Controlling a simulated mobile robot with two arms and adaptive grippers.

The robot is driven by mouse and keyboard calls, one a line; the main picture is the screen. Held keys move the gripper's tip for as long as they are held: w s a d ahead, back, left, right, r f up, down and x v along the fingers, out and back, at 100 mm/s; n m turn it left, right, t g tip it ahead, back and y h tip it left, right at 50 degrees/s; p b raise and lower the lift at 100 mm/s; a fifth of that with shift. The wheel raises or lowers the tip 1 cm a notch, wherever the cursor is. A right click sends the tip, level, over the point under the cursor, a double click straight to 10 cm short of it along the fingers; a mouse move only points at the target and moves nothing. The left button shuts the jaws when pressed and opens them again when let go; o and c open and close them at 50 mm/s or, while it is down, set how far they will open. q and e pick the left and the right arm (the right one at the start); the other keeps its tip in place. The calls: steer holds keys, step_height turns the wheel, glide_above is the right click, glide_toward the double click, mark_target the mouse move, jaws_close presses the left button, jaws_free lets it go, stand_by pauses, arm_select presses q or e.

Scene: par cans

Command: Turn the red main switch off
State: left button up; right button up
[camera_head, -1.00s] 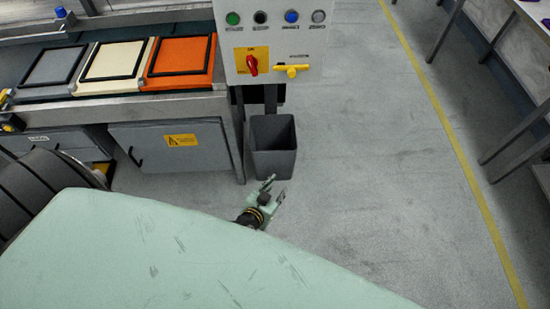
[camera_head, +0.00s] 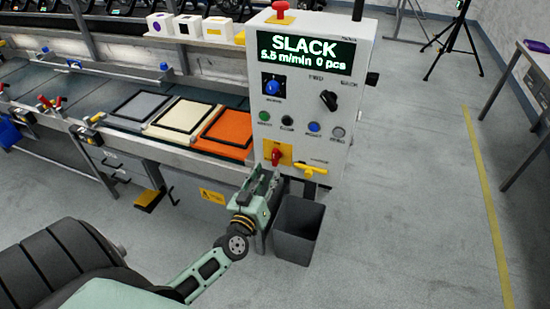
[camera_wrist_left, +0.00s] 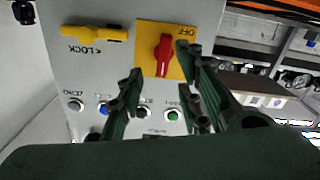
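The red main switch (camera_head: 276,157) sits on a yellow plate (camera_head: 285,148) low on the white control box (camera_head: 330,80). In the left wrist view the red switch (camera_wrist_left: 163,52) shows upside down, its handle roughly upright, with "OFF" at one plate corner. My left gripper (camera_head: 268,182) is just in front of and below the switch in the head view. In the left wrist view the left gripper (camera_wrist_left: 160,72) is open, its fingers apart with the switch between and beyond them. I cannot tell whether they touch it. My right gripper is not in view.
A yellow lock lever (camera_head: 310,169) is right of the switch. Several round buttons (camera_head: 288,121), a blue knob (camera_head: 272,87) and a black knob (camera_head: 328,100) are above. A grey bin (camera_head: 298,230) stands below. The conveyor (camera_head: 110,115) is left; floor at right is clear.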

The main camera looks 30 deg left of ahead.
mark_target(274, 160)
arm_select(q)
steer(key=shift+a+x, duration=0.15)
steer(key=shift+x, duration=1.75)
steer(key=shift+a+x, duration=0.1)
steer(key=shift+x, duration=1.85)
steer(key=shift+s, duration=0.15)
steer(key=shift+f, duration=0.1)
steer(key=c, duration=0.7)
jaws_close()
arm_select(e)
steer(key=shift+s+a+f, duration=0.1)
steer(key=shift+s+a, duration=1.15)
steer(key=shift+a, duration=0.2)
